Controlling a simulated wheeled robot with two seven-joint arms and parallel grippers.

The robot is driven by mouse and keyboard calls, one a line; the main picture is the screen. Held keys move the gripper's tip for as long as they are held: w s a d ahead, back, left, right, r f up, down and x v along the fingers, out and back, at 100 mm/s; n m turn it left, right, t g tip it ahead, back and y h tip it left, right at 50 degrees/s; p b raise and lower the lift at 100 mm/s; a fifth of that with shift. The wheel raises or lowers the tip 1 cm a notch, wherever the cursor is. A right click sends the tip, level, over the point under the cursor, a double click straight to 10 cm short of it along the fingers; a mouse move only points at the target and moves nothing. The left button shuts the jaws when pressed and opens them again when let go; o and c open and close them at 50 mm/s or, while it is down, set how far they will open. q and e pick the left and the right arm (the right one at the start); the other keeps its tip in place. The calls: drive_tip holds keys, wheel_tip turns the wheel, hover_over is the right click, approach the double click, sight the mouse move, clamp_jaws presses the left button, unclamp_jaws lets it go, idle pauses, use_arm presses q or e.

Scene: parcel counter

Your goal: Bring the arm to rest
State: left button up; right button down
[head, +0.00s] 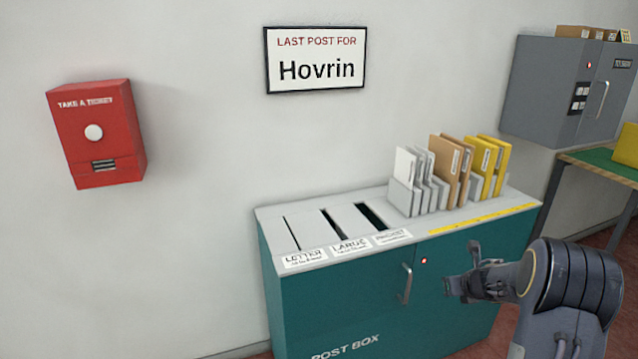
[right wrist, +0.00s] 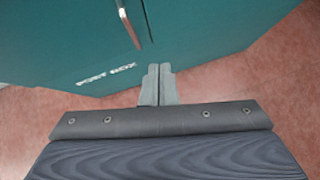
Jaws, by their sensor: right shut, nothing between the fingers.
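My right gripper (head: 462,287) is in front of the teal post box cabinet (head: 340,310), to the right of its door handle (head: 406,283) in the head view. Its fingers are together and hold nothing. In the right wrist view the shut gripper (right wrist: 158,70) points toward the cabinet (right wrist: 70,40), over the reddish floor (right wrist: 215,95). In that view the handle (right wrist: 126,22) lies above and to the left of the fingertips. I cannot tell the exact gap to the cabinet front. My left gripper is not in view.
The cabinet top has slots labelled letter, large and packet (head: 372,215). White, tan and yellow envelopes (head: 450,170) stand in racks there. A red ticket dispenser (head: 95,133) and a Hovrin sign (head: 315,60) hang on the wall. A grey wall cabinet (head: 545,90) is at right.

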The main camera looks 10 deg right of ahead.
drive_tip(key=s+a+r+m+h+p, duration=0.1)
drive_tip(key=s+r+m+p, duration=0.15)
drive_tip(key=r+m, duration=0.4)
drive_tip(key=s+a+r+m+t+h+p, duration=0.1)
drive_tip(key=s+a+r+m, duration=0.1)
drive_tip(key=s+r+m, duration=0.35)
drive_tip(key=s+a+r+m+h+p, duration=0.1)
drive_tip(key=s+r+m, duration=0.1)
drive_tip(key=r+m, duration=0.55)
drive_tip(key=s+a+r+m+g+y+p, duration=0.2)
drive_tip(key=s+a+m+g+y+p, duration=0.2)
drive_tip(key=s+a+m, duration=1.3)
drive_tip(key=s+a+y, duration=0.3)
drive_tip(key=s+a, duration=0.4)
drive_tip(key=a, duration=0.1)
drive_tip(key=shift+s+y+p, duration=0.25)
drive_tip(key=shift+y+p, duration=0.15)
